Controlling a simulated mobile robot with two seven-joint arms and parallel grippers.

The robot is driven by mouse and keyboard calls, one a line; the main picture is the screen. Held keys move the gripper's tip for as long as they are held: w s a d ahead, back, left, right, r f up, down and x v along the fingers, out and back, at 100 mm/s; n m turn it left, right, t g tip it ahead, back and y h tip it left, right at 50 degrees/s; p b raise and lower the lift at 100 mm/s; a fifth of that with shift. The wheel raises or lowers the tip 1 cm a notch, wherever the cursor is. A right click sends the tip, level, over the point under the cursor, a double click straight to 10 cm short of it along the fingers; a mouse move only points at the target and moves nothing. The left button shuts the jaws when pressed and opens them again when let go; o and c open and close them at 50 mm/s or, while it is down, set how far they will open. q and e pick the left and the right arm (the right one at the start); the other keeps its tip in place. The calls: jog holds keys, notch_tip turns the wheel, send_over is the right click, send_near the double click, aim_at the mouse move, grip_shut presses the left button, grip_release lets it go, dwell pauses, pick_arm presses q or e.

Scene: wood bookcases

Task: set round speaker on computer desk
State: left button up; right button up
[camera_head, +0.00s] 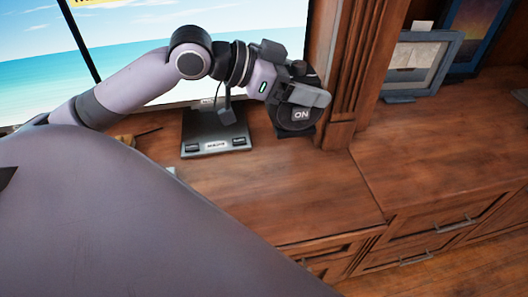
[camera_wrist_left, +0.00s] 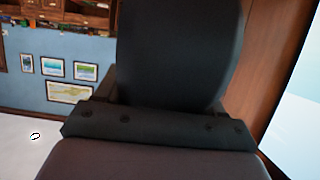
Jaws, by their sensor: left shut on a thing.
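The round speaker (camera_head: 286,118) is a dark, rounded thing in the jaws of my left gripper (camera_head: 303,98), in front of the wooden pillar. My left gripper is shut on it and partly covers it. In the left wrist view the speaker (camera_wrist_left: 180,50) fills the upper middle as a dark disc between the fingers. It is over the back of the brown wooden computer desk (camera_head: 265,190). I cannot tell whether its underside touches the desk. My right gripper is not in view.
A large monitor (camera_head: 265,25) shows a beach, with its grey stand (camera_head: 200,125) left of the speaker. A carved wooden pillar (camera_head: 350,70) stands close to the gripper. Framed pictures (camera_head: 425,65) stand on the right. The desk's front middle is clear. Drawers (camera_head: 430,240) are below.

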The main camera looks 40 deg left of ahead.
pick_arm(q)
jog(key=shift+s+a, duration=0.4)
jog(key=shift+s, duration=0.05)
jog(key=shift+s+f, duration=0.1)
jog(key=shift+f, duration=0.15)
notch_tip(320, 180, down, 19)
jog(key=b, duration=0.2)
jog(key=shift+f+b, duration=0.15)
jog(key=shift+b, duration=0.25)
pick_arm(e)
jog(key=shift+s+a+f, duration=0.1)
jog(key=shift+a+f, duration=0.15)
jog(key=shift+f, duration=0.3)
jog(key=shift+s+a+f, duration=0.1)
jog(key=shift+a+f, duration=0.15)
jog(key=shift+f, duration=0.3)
pick_arm(q)
jog(key=shift+f, duration=0.1)
jog(key=shift+f, duration=0.2)
jog(key=o, duration=1.3)
jog(key=shift+c, duration=0.2)
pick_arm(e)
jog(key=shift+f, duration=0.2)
